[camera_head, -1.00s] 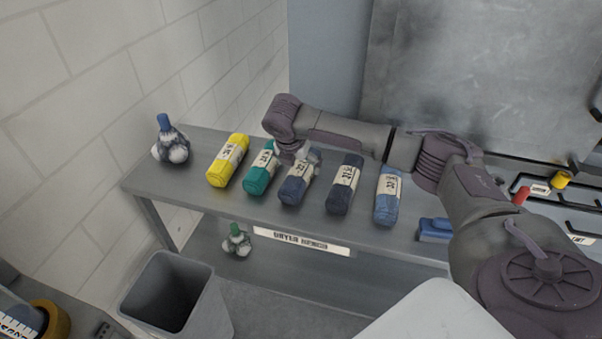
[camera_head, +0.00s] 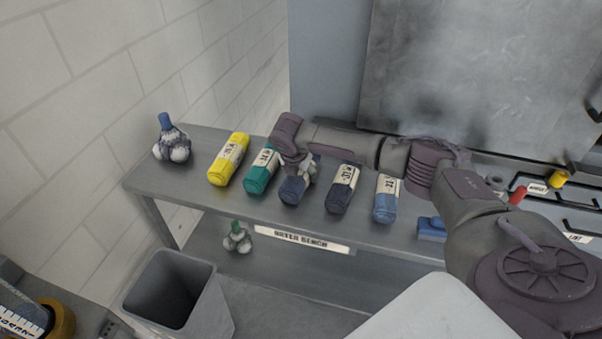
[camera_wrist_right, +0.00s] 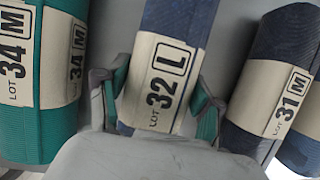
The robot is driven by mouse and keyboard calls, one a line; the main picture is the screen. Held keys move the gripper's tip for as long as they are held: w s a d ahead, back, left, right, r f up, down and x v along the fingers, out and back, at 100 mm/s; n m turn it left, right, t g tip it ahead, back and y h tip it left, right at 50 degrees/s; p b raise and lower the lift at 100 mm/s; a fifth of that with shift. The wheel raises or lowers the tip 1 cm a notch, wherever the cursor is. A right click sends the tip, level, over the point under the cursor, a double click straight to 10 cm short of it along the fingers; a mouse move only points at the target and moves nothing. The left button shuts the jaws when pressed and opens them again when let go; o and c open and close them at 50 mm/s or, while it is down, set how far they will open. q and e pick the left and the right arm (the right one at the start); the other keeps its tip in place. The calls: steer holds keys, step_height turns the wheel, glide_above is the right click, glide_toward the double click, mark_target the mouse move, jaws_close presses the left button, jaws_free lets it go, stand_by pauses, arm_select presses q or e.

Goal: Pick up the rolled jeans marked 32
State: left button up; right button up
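The rolled jeans marked 32 are a dark blue roll (camera_head: 291,191) with a cream paper band, lying third from the left in a row on the grey bench. In the right wrist view the band of this roll (camera_wrist_right: 165,85) reads LOT 32 L. My right gripper (camera_wrist_right: 158,98) is over the roll, with one green-padded finger on each side of it. The fingers look open around the roll, very near its sides; firm contact cannot be seen. In the head view my right wrist partly hides the roll and the gripper (camera_head: 302,180). My left gripper is not in view.
A teal roll marked 34 M (camera_wrist_right: 50,100) lies close on the left, and a dark roll marked 31 M (camera_wrist_right: 272,90) on the right. A yellow roll (camera_head: 228,160) and a lighter blue roll (camera_head: 385,205) also lie on the bench (camera_head: 200,197). A grey bin (camera_head: 175,295) stands below.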

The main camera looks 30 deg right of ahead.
steer(key=c, duration=0.8)
steer(key=shift+c, duration=0.5)
steer(key=shift+r, duration=0.15)
